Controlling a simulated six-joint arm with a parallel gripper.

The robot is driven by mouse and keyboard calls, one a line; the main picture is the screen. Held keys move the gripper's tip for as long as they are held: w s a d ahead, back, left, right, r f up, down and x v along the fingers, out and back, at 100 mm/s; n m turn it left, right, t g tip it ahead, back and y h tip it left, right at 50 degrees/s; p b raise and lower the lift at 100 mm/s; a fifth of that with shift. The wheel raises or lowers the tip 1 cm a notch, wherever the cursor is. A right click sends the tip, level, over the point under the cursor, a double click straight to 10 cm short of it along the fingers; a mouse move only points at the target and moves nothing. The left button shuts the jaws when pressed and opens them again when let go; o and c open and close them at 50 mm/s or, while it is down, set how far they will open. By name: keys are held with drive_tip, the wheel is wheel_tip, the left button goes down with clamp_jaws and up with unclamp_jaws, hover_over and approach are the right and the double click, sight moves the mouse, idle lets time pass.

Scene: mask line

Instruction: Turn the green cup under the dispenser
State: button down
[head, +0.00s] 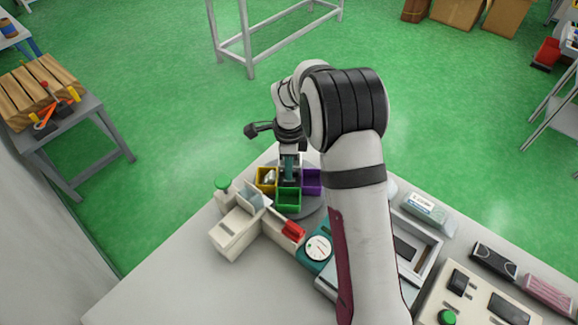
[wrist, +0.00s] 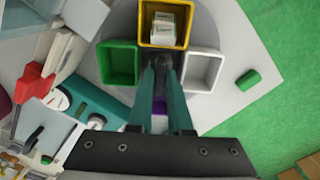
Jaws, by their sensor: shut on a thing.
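A grey round turntable (head: 309,213) carries open square cups. The green cup (head: 289,201) is at its front, the yellow cup (head: 262,186) at its left and the purple cup (head: 313,182) at its right. The wrist view adds a white cup (wrist: 202,71), and white packets lie in the yellow cup (wrist: 176,11). My gripper (head: 289,181) points down at the turntable's middle; its teal fingers (wrist: 160,72) are shut on the central hub between the cups, which they mostly hide. The cream dispenser (head: 238,228) stands left of the turntable, closer to the yellow cup than the green.
A red block (head: 293,230) and a round dial (head: 318,248) lie close in front of the turntable. A green cylinder (wrist: 247,78) is near the table edge. My arm covers part of the right side; a clear-topped pack (head: 428,213) lies beyond. The front left table is bare.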

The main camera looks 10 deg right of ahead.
drive_tip(key=shift+d+m, duration=0.15)
drive_tip(key=shift+m, duration=3.55)
drive_tip(key=c, duration=0.8)
unclamp_jaws()
drive_tip(key=shift+c, duration=0.2)
drive_tip(key=shift+r, duration=0.1)
wheel_tip(320, 180, up, 16)
drive_tip(key=shift+f, duration=0.2)
